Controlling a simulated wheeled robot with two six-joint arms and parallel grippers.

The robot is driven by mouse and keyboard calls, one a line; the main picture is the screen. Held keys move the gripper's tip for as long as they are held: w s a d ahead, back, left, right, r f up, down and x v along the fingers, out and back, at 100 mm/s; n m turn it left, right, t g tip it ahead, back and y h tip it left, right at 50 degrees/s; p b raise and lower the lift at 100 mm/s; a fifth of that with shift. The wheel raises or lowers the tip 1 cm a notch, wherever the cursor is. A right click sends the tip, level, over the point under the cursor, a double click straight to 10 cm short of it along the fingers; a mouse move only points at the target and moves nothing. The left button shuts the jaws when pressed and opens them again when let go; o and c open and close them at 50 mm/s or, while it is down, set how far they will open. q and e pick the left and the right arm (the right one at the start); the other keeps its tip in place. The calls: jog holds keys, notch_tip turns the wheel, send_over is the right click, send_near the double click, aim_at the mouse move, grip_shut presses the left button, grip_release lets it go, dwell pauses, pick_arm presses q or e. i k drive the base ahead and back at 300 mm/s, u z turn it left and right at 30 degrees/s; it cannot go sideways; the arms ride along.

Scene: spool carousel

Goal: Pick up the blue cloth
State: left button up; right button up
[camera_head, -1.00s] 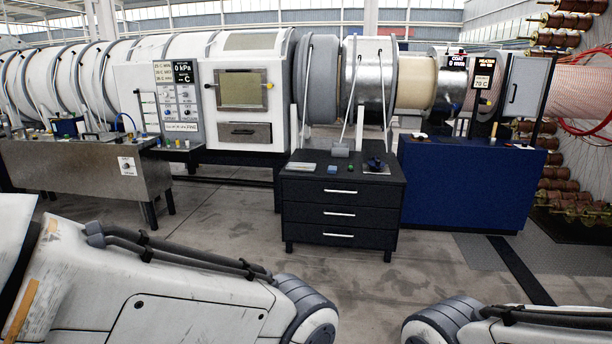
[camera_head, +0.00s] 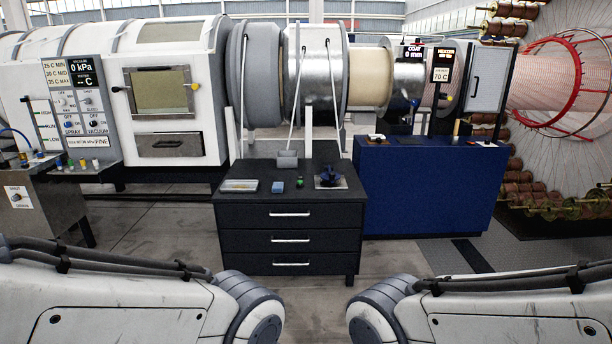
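A dark blue crumpled item (camera_head: 329,176), which looks like the blue cloth, lies on a light flat plate at the right of the black drawer cabinet's top (camera_head: 262,190). It is small in the head view, so its folds are hard to make out. The cabinet stands ahead of me, a little left of the picture's middle. Parts of both my arms show at the bottom of the picture, well short of the cabinet. Neither gripper is in view.
The cabinet top also holds a pale tray (camera_head: 240,186), a blue block (camera_head: 278,187), a small green item (camera_head: 300,182) and a grey block (camera_head: 287,159). A blue cabinet (camera_head: 425,190) stands to the right, a metal bench (camera_head: 60,215) to the left. Floor before the cabinet is clear.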

aim_at(277, 187)
jog(key=i, duration=3.95)
jog(key=u, duration=0.7)
